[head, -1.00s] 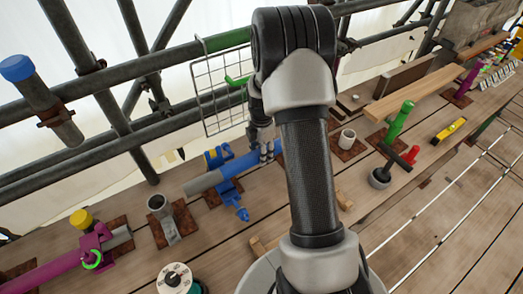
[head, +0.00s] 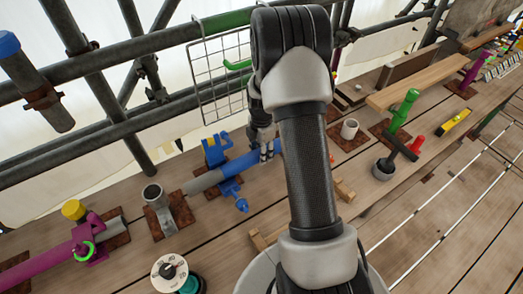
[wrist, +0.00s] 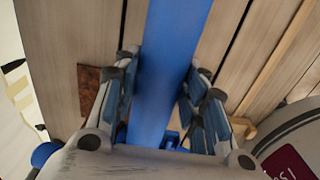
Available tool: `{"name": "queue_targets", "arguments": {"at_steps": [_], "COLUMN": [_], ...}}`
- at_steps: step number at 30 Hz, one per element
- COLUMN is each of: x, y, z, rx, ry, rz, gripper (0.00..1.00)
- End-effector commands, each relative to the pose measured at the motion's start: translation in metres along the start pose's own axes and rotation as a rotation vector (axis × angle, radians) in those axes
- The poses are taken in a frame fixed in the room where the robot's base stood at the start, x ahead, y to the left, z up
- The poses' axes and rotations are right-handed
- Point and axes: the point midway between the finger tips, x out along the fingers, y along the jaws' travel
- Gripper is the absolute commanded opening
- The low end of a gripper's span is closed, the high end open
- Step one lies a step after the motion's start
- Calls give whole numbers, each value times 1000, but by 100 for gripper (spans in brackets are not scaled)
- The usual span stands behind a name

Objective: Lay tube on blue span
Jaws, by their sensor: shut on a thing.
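The tube is blue with a grey left end (head: 203,182). In the head view it runs up to the right and passes behind my arm. My gripper (head: 266,150) is shut on its blue part; in the wrist view the tube (wrist: 172,65) runs between the fingers of my gripper (wrist: 160,95). The open blue coupler (head: 214,147), on a rusty plate, is at the grey end. The tube crosses over this coupler; I cannot tell whether it touches. My arm hides the tube's right end and anything of the span there.
A round white-topped, teal-sided object (head: 170,272) is near the front. A white cup (head: 349,128) and green-handled object (head: 403,108) are right.

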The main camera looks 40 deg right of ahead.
Motion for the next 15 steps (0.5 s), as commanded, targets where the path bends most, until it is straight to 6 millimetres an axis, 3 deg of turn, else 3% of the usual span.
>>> {"name": "queue_targets", "arguments": {"at_steps": [6,7,15], "x": [-2,-2,-1], "y": [1,1,1], "z": [0,0,0], "rx": [0,0,0], "ry": [-1,-1,-1], "rz": [4,4,2], "gripper": [0,40,58]}}
